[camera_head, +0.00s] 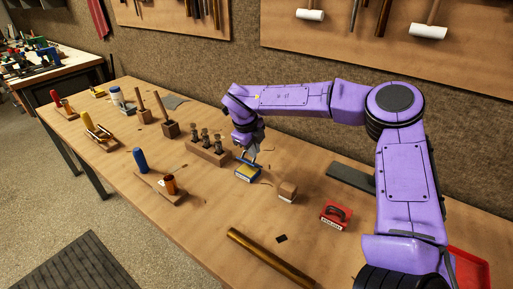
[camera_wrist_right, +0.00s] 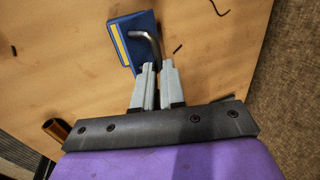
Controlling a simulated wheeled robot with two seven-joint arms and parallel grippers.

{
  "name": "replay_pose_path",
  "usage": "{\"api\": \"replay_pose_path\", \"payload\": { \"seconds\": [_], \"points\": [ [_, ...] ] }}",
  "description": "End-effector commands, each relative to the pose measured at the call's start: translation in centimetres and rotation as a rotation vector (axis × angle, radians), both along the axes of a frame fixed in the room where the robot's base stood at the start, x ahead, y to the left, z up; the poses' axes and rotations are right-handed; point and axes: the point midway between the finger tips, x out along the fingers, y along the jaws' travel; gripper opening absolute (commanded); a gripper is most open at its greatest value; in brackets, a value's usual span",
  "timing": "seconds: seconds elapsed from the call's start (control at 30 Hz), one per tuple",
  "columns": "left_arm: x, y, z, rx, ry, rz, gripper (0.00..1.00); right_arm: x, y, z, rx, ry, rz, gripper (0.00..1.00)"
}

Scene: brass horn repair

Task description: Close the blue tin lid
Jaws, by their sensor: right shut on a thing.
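The blue tin (camera_head: 248,176) sits on the bench below my right gripper, with yellow showing on its top and a thin blue edge raised along its far side. In the right wrist view the blue tin (camera_wrist_right: 142,22) shows a blue panel and a narrow yellow strip on its left. My right gripper (camera_head: 257,152) is shut on a bent grey metal rod (camera_wrist_right: 157,46). The rod's hooked end overlaps the blue panel in the wrist view; I cannot tell if it touches. My left gripper is out of view.
A wooden block (camera_head: 287,192) and a red box (camera_head: 336,215) stand right of the tin. A wooden rack (camera_head: 209,154) with upright metal pieces is on its left. A brass tube (camera_head: 268,257) lies nearer the front. Bare bench lies in front of the tin.

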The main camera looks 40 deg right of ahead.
Motion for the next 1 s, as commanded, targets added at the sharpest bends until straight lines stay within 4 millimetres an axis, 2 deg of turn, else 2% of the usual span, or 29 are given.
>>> {"api": "replay_pose_path", "payload": {
  "seconds": [0.3,0.73,0.77,0.8,0.83,1.0],
  "points": [
    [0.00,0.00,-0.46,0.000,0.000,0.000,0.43,-0.22,0.80,-0.24,-0.085,-0.025,0.000,0.00],
    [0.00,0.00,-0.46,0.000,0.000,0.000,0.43,-0.27,0.85,-0.29,-0.093,-0.025,-0.001,0.00],
    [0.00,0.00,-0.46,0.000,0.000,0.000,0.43,-0.27,0.85,-0.29,-0.093,-0.025,-0.001,0.20],
    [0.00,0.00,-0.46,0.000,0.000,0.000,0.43,-0.27,0.85,-0.30,-0.093,-0.025,-0.001,0.33],
    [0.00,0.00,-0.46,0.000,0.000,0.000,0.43,-0.27,0.85,-0.30,-0.093,-0.025,-0.001,0.36],
    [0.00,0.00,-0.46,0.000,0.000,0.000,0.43,-0.26,0.84,-0.32,-0.093,-0.025,-0.001,0.36]
  ]
}}
